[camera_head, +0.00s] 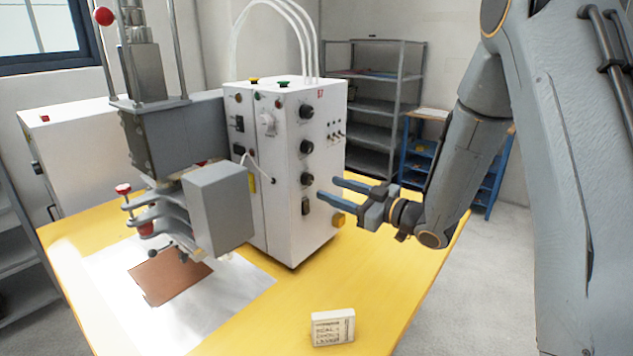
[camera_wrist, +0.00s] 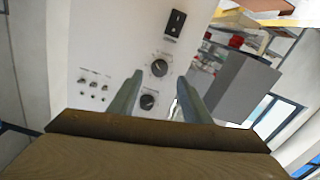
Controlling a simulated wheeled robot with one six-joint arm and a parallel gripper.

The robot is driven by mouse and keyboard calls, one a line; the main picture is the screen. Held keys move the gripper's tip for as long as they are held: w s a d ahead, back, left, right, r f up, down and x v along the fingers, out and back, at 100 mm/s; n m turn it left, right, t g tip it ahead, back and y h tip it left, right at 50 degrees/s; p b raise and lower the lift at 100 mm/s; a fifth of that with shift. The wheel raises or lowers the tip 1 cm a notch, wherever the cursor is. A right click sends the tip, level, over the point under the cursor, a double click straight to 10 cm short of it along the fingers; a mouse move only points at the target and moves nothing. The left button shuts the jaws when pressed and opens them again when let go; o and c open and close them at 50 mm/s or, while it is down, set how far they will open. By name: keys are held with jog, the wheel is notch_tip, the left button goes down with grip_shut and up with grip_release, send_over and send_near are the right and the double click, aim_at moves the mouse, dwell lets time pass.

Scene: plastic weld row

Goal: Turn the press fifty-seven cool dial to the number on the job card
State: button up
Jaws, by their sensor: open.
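The white press cabinet (camera_head: 275,190) stands on the yellow table, with three black dials in a column on its right-hand face: top (camera_head: 306,112), middle (camera_head: 306,147) and lowest (camera_head: 307,179). Their labels are too small to read. My gripper (camera_head: 329,189) is open and empty, its fingers pointing at the face near the lowest dial. In the wrist view, the dial nearest the black switch (camera_wrist: 176,23) shows between the fingertips (camera_wrist: 160,78); another dial (camera_wrist: 148,101) shows between the fingers. Contact cannot be told. A small white card block (camera_head: 332,328) stands near the table's front; its lettering is unclear.
The grey press head and its levers (camera_head: 165,215) stand left of the cabinet, above a brown sheet (camera_head: 170,275). Small toggles (camera_wrist: 95,82) sit beside the dials. The yellow table (camera_head: 400,262) is clear right of the cabinet. Grey shelves (camera_head: 375,105) stand behind.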

aim_at(311, 181)
jog(key=shift+p+x, duration=0.8)
jog(key=shift+x, duration=2.4)
jog(key=c, duration=1)
jog(key=shift+c, duration=0.2)
